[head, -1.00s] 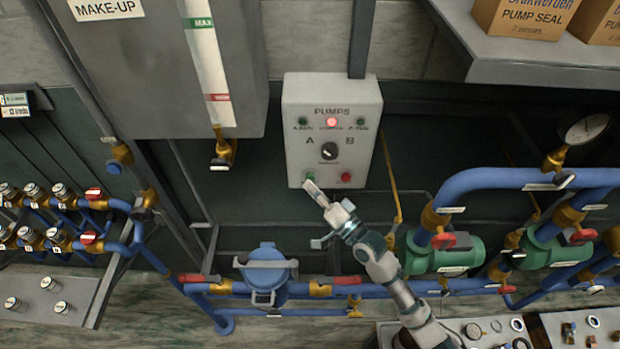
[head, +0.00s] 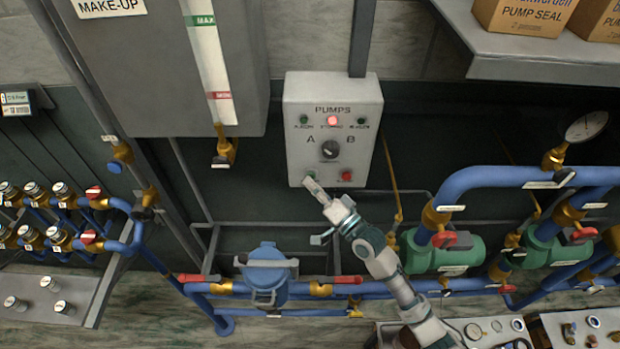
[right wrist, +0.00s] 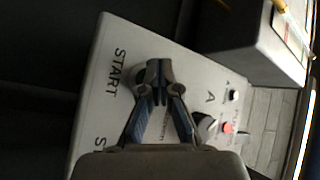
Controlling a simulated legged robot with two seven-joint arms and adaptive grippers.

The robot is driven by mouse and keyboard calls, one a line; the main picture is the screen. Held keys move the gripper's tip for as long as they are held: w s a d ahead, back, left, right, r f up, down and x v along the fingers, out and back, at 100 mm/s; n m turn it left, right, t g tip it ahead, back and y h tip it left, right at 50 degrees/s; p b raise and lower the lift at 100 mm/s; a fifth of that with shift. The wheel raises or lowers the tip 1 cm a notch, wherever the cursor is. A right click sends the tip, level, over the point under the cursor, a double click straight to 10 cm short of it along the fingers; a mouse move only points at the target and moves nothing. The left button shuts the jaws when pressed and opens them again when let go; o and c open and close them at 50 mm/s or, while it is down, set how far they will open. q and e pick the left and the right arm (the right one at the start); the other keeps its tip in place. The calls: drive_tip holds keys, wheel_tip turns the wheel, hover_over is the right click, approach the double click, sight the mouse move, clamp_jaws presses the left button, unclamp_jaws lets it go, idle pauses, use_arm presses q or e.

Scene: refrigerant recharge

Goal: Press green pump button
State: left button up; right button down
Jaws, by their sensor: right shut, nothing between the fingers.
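The grey PUMPS control box (head: 365,110) hangs on the wall in the middle of the head view. The green button (head: 310,176) is at its lower left, and a red button (head: 346,175) is at its lower right. My right gripper (head: 311,184) is shut and empty, with its tips at the green button. In the right wrist view, the closed fingertips (right wrist: 158,72) lie over the box face beside the START label (right wrist: 115,73) and hide most of the button there. I cannot tell whether they touch it. My left gripper is not in view.
A red lamp (head: 332,121) glows on the box above the black selector knob (head: 330,150). Green pumps (head: 447,252) and blue pipes (head: 500,178) lie to the lower right. A blue strainer body (head: 266,275) stands below left. A shelf with boxes (head: 527,14) is upper right.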

drive_tip(key=shift+w+d+r, duration=0.1)
drive_tip(key=shift+w+d, duration=0.05)
drive_tip(key=shift+w, duration=0.05)
idle(0.6)
drive_tip(key=shift+s+d+f+p, duration=0.3)
drive_tip(key=shift+s+d+f, duration=0.1)
drive_tip(key=shift+s, duration=0.15)
drive_tip(key=s+p, duration=0.3)
drive_tip(key=s, duration=0.2)
drive_tip(key=shift+a, duration=0.2)
idle(0.9)
